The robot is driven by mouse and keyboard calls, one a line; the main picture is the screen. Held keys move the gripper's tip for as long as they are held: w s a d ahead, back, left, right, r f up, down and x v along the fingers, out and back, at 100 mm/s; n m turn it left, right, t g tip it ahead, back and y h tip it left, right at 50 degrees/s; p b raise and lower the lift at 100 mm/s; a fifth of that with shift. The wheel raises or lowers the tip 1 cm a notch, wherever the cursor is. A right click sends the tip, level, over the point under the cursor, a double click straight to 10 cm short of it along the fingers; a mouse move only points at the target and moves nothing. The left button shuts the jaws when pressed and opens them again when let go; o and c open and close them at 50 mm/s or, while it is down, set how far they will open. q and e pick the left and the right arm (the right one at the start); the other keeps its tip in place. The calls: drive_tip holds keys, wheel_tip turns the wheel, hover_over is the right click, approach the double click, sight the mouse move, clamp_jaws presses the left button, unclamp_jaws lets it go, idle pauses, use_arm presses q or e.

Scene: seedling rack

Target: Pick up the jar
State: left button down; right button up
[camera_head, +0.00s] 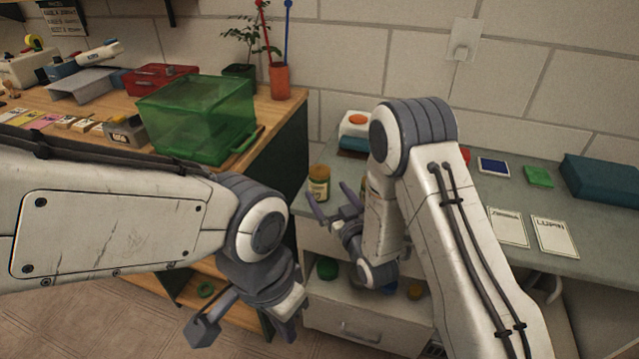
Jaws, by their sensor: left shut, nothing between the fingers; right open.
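The jar (319,184), small and amber with a yellowish lid and a pale label, stands upright on the grey-green counter (462,210) near its left end. My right gripper (333,201) is open, its fingers spread just in front of and to the right of the jar. One finger overlaps the jar's lower edge in the picture; I cannot tell whether they touch. My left gripper (245,322) is low in front of the wooden bench, away from the jar, and is shut and empty.
A green see-through box (199,115) stands on the wooden bench (277,112) at left. A white-and-teal item with an orange top (357,122) sits behind the jar. Cards (553,236) and a teal box (604,181) lie at right.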

sight(319, 183)
drive_tip(key=x, duration=0.5)
drive_tip(key=shift+a+f+p, duration=0.15)
drive_tip(key=shift+a+p, duration=0.15)
drive_tip(key=c, duration=1.5)
